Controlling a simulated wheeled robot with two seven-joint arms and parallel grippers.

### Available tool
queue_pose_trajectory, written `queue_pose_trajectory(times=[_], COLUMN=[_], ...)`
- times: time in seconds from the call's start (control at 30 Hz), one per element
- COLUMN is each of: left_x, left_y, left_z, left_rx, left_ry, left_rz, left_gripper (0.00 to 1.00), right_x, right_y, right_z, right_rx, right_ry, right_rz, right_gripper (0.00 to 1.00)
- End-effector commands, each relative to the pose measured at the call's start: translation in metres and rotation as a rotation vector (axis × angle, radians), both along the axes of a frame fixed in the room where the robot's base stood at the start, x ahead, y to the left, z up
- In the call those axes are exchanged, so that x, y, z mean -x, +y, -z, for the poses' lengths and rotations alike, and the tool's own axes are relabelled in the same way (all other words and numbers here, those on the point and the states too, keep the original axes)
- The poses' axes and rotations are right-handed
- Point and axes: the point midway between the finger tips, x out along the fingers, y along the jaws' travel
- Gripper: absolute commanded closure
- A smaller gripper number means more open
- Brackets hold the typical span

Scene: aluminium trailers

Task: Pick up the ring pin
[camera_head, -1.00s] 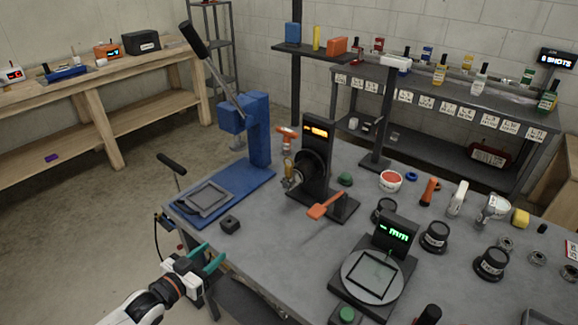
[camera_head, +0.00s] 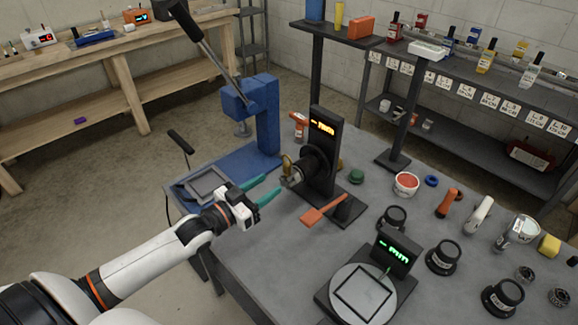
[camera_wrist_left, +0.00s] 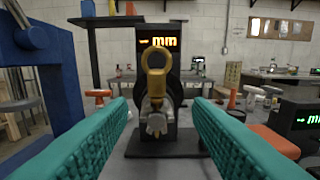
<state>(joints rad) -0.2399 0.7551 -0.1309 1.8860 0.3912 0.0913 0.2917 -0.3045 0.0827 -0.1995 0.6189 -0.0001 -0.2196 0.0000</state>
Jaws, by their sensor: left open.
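The ring pin (camera_wrist_left: 157,72) is brass-coloured with a round ring at its top. In the wrist view it stands upright at the middle, in a metal holder (camera_wrist_left: 156,123) in front of a black device with an orange display (camera_wrist_left: 160,42). In the head view the ring pin (camera_head: 287,162) is small, at the left side of that device (camera_head: 324,150). My left gripper (camera_head: 273,183) has teal fingers, open and empty. It points at the holder from the left; in the wrist view the pin shows between and beyond the fingers, apart from them. My right gripper is not in view.
A blue lever press (camera_head: 262,115) stands close behind my left gripper. A scale with a green display (camera_head: 395,253) and several black round pieces stand to the right.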

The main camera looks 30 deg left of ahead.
Motion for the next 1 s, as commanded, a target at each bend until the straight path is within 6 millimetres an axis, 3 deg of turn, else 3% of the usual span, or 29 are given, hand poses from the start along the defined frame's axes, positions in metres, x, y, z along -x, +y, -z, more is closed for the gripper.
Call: queue_pose_trajectory(times=[0.2, 0.37, 0.7, 1.0], left_x=[-0.024, -0.032, -0.073, -0.077], left_y=[-0.008, -0.01, -0.021, -0.023], left_z=[-0.002, -0.003, -0.006, -0.004], left_rx=[0.0, -0.002, -0.001, -0.001], left_ry=[-0.002, -0.002, -0.001, 0.0], left_rz=[0.0, 0.0, 0.0, 0.0], left_gripper=[0.55, 0.55, 0.55, 0.55], right_x=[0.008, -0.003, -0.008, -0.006], right_y=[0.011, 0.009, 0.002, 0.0], right_z=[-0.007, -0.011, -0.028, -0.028], right_rx=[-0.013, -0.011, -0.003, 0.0], right_ry=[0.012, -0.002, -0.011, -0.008], right_rz=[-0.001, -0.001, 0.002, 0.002], right_gripper=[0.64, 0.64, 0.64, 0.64])
